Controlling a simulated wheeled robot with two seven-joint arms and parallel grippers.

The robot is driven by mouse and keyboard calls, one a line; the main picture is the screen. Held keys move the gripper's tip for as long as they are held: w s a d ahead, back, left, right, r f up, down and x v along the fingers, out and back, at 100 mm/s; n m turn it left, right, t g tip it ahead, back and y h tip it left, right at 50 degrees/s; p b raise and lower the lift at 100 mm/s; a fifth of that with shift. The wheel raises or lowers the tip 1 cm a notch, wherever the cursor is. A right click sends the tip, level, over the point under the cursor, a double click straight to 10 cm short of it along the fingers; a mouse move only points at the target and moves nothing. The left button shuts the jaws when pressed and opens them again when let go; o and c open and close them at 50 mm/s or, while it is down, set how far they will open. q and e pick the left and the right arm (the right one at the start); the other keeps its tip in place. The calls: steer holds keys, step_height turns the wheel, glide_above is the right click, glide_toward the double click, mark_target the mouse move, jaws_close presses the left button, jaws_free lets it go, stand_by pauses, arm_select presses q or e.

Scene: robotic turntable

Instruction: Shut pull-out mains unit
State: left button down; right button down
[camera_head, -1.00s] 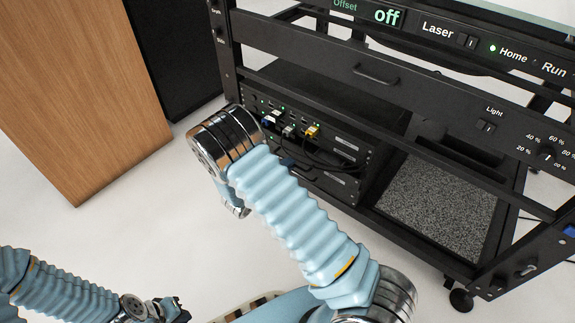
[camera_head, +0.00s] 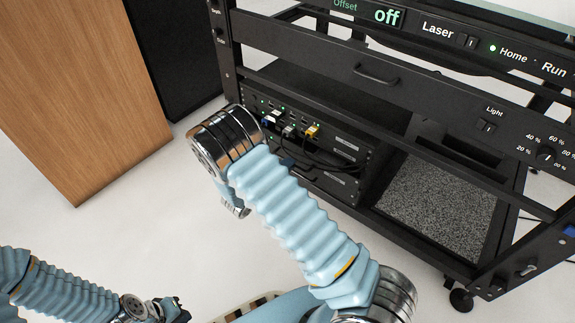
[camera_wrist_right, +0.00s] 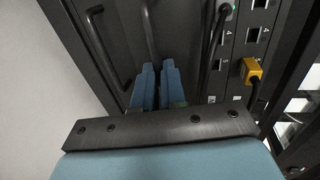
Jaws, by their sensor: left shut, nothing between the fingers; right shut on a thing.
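The rack-mounted units (camera_head: 345,160) sit low in the left part of the black frame, with green lights, sockets and plugged cables on the front. The lower part of their front is partly hidden by my right arm, and I cannot tell how far any unit is pulled out. In the right wrist view, my right gripper (camera_wrist_right: 158,70) is shut on a thin black bar (camera_wrist_right: 149,30) at the dark front; I cannot tell if it is a handle or a cable. My left gripper (camera_head: 175,310) is shut and empty at the bottom left, away from the rack.
Another black handle (camera_wrist_right: 108,50) and a yellow plug (camera_wrist_right: 252,70) flank my right gripper. A closed drawer with a handle (camera_head: 375,76) is above the units. A wooden cabinet (camera_head: 80,90) stands left, with clear floor between.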

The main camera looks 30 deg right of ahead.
mark_target(297, 156)
steer(key=x, duration=0.2)
steer(key=r+b+x, duration=0.1)
steer(key=x, duration=0.1)
steer(key=shift+w+d+f, duration=0.1)
steer(key=shift+d, duration=0.15)
steer(key=c, duration=1.2)
jaws_free()
steer(key=p+v, duration=0.1)
steer(key=v, duration=1.3)
steer(key=shift+d, duration=0.1)
